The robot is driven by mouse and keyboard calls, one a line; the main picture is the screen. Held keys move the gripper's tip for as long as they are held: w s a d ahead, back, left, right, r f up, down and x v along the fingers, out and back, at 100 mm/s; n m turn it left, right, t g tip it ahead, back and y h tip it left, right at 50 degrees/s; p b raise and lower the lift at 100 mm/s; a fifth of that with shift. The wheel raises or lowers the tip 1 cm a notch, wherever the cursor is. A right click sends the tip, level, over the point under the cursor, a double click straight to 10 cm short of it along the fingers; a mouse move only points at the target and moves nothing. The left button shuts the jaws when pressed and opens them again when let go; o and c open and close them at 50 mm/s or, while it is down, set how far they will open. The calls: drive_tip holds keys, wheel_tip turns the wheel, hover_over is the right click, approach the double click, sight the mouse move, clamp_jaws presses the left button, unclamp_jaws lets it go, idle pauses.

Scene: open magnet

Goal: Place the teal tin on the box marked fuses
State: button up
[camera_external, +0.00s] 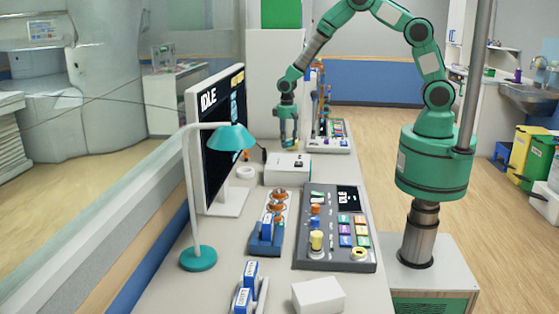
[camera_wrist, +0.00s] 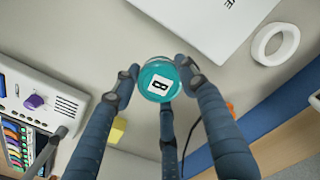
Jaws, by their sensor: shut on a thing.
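The teal tin (camera_wrist: 150,83) has a white label with a dark letter that looks like a B. In the wrist view it sits between the fingertips of my gripper (camera_wrist: 158,76), which is shut on it. I cannot read "fuses" on any box.
A white ring (camera_wrist: 276,44) lies beside the box, and a yellow block (camera_wrist: 118,130) is near my fingers. A monitor (camera_external: 222,135) and teal lamp (camera_external: 198,256) line the left side. Control panels (camera_external: 303,258) and another white box (camera_external: 318,296) occupy the nearer counter.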

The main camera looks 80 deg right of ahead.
drive_tip(key=w+a, duration=0.1)
drive_tip(key=a, duration=0.5)
drive_tip(key=w+a, duration=0.1)
drive_tip(key=a, duration=0.6)
drive_tip(key=w+a+p, duration=0.1)
drive_tip(key=a, duration=0.6)
drive_tip(key=shift+a+r, duration=0.1)
drive_tip(key=shift+r, duration=0.2)
drive_tip(key=s+a+p, duration=0.1)
drive_tip(key=s+a, duration=0.1)
drive_tip(key=a, duration=0.9)
drive_tip(key=s+a, duration=0.2)
drive_tip(key=a, duration=1)
drive_tip(key=shift+m, duration=0.7)
drive_tip(key=s+a, duration=0.9)
drive_tip(key=a, duration=0.2)
drive_tip(key=s+a+p, duration=0.1)
drive_tip(key=s+a, duration=0.8)
drive_tip(key=a, duration=0.3)
drive_tip(key=s+a+p, duration=0.1)
drive_tip(key=s+a, duration=0.8)
drive_tip(key=a, duration=0.3)
drive_tip(key=shift+s+a+r, duration=0.15)
drive_tip(key=shift+s+r, duration=0.15)
hover_over(328, 279)
drive_tip(key=shift+f, duration=0.75)
drive_tip(key=shift+f, duration=0.1)
